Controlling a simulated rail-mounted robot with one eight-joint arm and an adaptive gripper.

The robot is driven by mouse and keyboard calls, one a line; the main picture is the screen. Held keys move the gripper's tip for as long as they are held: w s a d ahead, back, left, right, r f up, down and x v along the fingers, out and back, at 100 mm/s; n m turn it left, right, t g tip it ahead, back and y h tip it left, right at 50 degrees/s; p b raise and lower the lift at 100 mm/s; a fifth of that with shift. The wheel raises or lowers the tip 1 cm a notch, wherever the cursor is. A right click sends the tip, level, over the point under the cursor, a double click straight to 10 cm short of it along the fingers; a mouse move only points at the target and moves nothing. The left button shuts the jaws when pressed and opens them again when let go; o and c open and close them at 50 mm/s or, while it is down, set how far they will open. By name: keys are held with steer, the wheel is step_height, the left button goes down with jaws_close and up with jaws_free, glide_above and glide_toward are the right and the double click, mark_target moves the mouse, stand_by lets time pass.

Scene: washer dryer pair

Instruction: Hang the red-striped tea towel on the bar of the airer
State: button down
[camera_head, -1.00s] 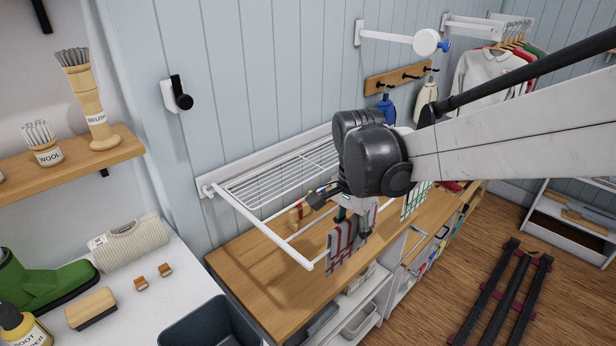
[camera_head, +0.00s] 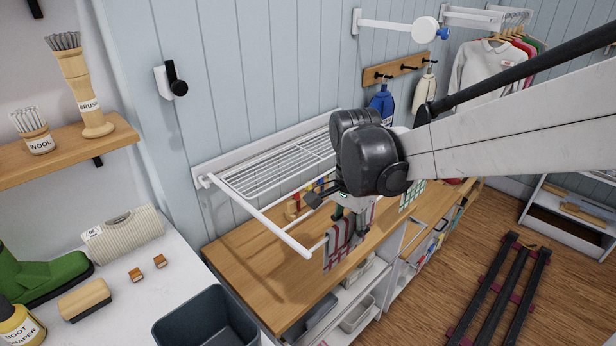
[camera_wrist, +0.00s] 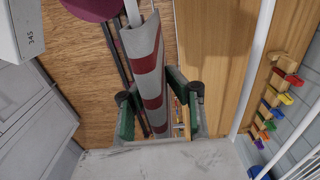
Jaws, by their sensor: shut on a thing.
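The red-striped tea towel (camera_head: 338,248), grey-white with dark red bands, hangs in folds at the front bar of the white airer (camera_head: 268,225). My gripper (camera_head: 347,222) is shut on the towel, partly hidden behind my wrist in the head view. In the wrist view the towel (camera_wrist: 150,75) runs between my two fingers (camera_wrist: 160,112), with a white bar end (camera_wrist: 132,14) showing at its upper end. The towel seems to lie over the bar, but its far side is hidden.
The airer stands out from the wall above a wooden counter (camera_head: 250,285). A green-chequered cloth (camera_head: 411,194) hangs to the right. A dark basket (camera_head: 207,322) stands at the front left.

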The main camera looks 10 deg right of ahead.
steer(key=c, duration=1.6)
jaws_free()
steer(key=shift+c, duration=0.2)
steer(key=r, duration=1.1)
steer(key=shift+w+a+r, duration=0.15)
steer(key=shift+w+r, duration=0.1)
steer(key=shift+r, duration=0.1)
steer(key=shift+s+r, duration=0.1)
steer(key=shift+r, duration=0.05)
steer(key=s+f+n+t, duration=0.5)
steer(key=s+n+t, duration=0.2)
steer(key=s+n, duration=0.4)
steer(key=shift+d+f+n+t, duration=0.25)
steer(key=shift+d+n+t, duration=0.05)
steer(key=shift+d+t, duration=0.1)
steer(key=shift+s, duration=0.1)
